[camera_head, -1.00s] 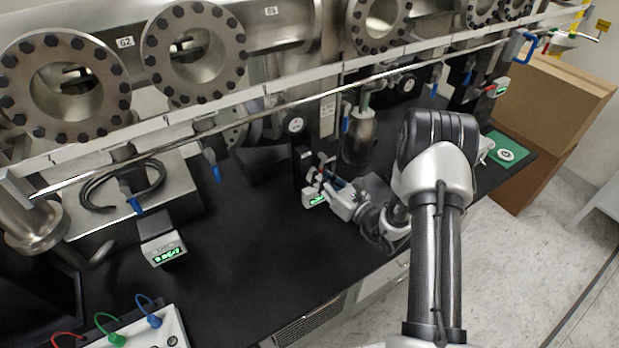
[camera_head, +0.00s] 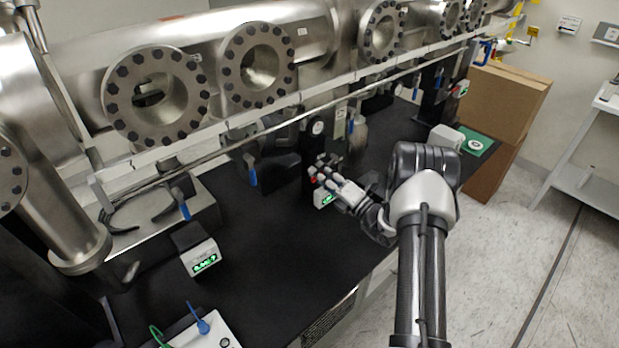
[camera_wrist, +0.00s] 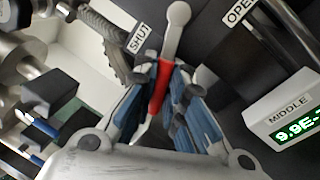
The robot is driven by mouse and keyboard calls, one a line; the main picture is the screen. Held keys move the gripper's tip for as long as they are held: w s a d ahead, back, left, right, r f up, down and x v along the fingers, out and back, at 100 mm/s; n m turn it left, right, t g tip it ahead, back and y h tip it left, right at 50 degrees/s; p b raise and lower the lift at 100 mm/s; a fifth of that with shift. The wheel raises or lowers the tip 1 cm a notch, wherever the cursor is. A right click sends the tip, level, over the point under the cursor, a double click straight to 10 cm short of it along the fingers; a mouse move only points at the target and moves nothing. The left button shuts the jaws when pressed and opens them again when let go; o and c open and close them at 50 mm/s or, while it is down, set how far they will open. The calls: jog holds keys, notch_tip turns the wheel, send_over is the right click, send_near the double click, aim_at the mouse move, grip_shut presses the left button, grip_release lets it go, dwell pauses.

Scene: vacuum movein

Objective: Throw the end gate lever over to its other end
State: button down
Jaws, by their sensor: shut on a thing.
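The end gate lever has a red sleeve (camera_wrist: 158,88) and a grey rounded knob, seen in the wrist view. My gripper (camera_wrist: 165,72) is shut on it, with blue-padded fingers on both sides of the red part. The knob sticks out past the fingertips. A SHUT label (camera_wrist: 138,38) lies left of the lever and an OPEN label (camera_wrist: 241,11) lies farther right; the lever stands between them, nearer SHUT in this view. In the head view my gripper (camera_head: 319,172) is at the black gate post, where the lever is small and mostly hidden by the fingers.
A readout box (camera_wrist: 290,122) reading MIDDLE is right of the gripper. Another readout box (camera_head: 200,257) stands at left. Cardboard boxes (camera_head: 505,100) stand beyond the bench's right end.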

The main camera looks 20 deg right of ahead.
aim_at(320, 171)
jog(key=m+p, duration=0.1)
jog(key=r+m+p, duration=0.1)
jog(key=m, duration=0.1)
jog(key=r+m+h+p, duration=0.1)
jog(key=m, duration=0.1)
jog(key=shift+s+a+r+t, duration=0.1)
jog(key=shift+a+r+t, duration=0.1)
jog(key=shift+a+t, duration=0.1)
jog(key=shift+r+m, duration=0.2)
jog(key=shift+m, duration=0.6)
jog(key=shift+w+d+r+p, duration=0.1)
jog(key=shift+w+r+p, duration=0.1)
jog(key=shift+p, duration=0.1)
jog(key=c, duration=1.7)
grip_release()
jog(key=shift+s+d, duration=0.1)
jog(key=shift+s, duration=0.1)
jog(key=shift+o, duration=0.3)
jog(key=shift+s+f, duration=0.15)
jog(key=shift+s, duration=0.15)
jog(key=v, duration=1.1)
jog(key=shift+s, duration=0.25)
